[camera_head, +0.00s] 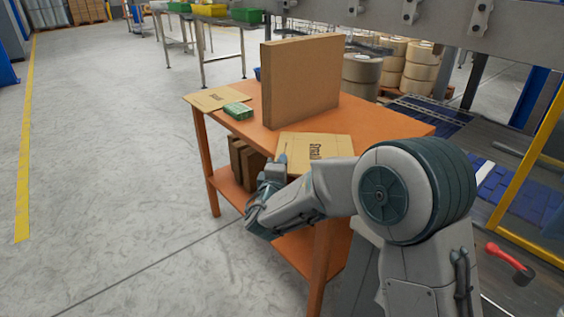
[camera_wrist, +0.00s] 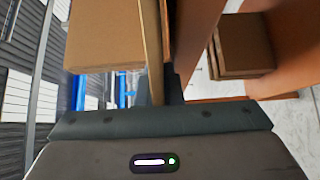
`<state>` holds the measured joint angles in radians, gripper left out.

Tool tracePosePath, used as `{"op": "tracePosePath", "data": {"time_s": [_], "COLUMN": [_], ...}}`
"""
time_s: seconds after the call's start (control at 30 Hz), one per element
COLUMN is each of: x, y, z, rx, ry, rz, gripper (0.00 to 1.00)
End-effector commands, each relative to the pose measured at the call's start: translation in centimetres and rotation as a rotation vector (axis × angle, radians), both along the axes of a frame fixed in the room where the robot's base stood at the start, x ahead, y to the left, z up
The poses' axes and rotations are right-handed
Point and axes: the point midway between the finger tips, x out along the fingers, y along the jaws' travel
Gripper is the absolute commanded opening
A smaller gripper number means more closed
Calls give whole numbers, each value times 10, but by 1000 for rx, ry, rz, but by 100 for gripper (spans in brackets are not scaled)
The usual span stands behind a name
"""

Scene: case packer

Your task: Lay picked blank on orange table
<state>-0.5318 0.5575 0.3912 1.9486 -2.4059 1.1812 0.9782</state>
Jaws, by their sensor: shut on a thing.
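The picked blank (camera_head: 318,146) is a flat tan cardboard sheet with dark printed lettering, at the near edge of the orange table (camera_head: 390,122). It lies level, on or just above the tabletop; I cannot tell whether it touches fully. My gripper (camera_head: 279,170) is shut on its near edge. In the wrist view the blank (camera_wrist: 153,48) shows edge-on as a thin strip running from the jaws (camera_wrist: 160,92), close beside the orange tabletop edge (camera_wrist: 184,35). My arm partly hides the table's near side.
A large upright cardboard carton (camera_head: 302,80) stands behind the blank. A small green-and-white box (camera_head: 238,111) and another flat blank (camera_head: 215,98) are at the table's left. Brown cartons (camera_head: 247,160) stand on the lower shelf. Bare tabletop shows to the right.

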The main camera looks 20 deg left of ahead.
Motion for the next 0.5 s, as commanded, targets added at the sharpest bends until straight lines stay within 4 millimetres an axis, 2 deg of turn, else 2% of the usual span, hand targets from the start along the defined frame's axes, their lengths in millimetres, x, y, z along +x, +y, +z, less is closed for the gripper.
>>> {"op": "tracePosePath", "data": {"time_s": [0.5], "x": [0], "y": [0], "z": [-3], "rx": [0], "ry": [-1], "rz": [0], "gripper": [0]}}
